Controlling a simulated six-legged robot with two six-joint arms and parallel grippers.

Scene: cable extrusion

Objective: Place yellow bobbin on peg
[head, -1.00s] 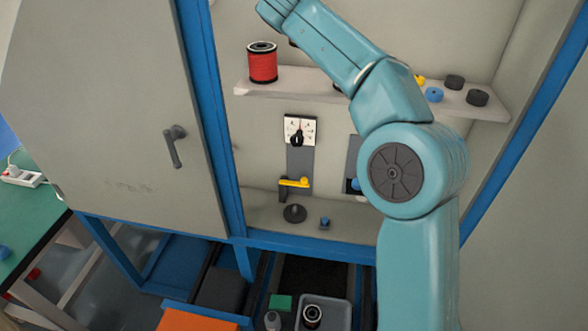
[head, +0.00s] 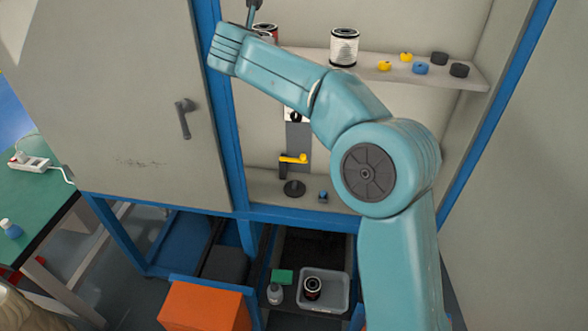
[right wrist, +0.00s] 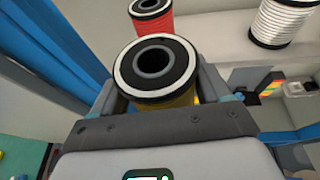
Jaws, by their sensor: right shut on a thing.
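In the right wrist view my right gripper (right wrist: 157,88) is shut on the yellow bobbin (right wrist: 155,68). Its black and white end ring faces the camera, with a strip of yellow showing below. In the head view only a dark part at the end of my right arm shows at the top edge; the held bobbin cannot be made out there. A dark round base with a short upright peg (head: 294,188) stands on the cabinet's lower ledge, empty, well below the gripper. My left gripper is not in view.
A red bobbin (head: 265,32) and a white bobbin (head: 344,47) stand on the shelf (head: 360,65), with small yellow, blue and black pieces to the right. A yellow handle (head: 293,159) sits above the peg. The cabinet door (head: 110,110) is at the left. A grey bin (head: 342,290) lies below.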

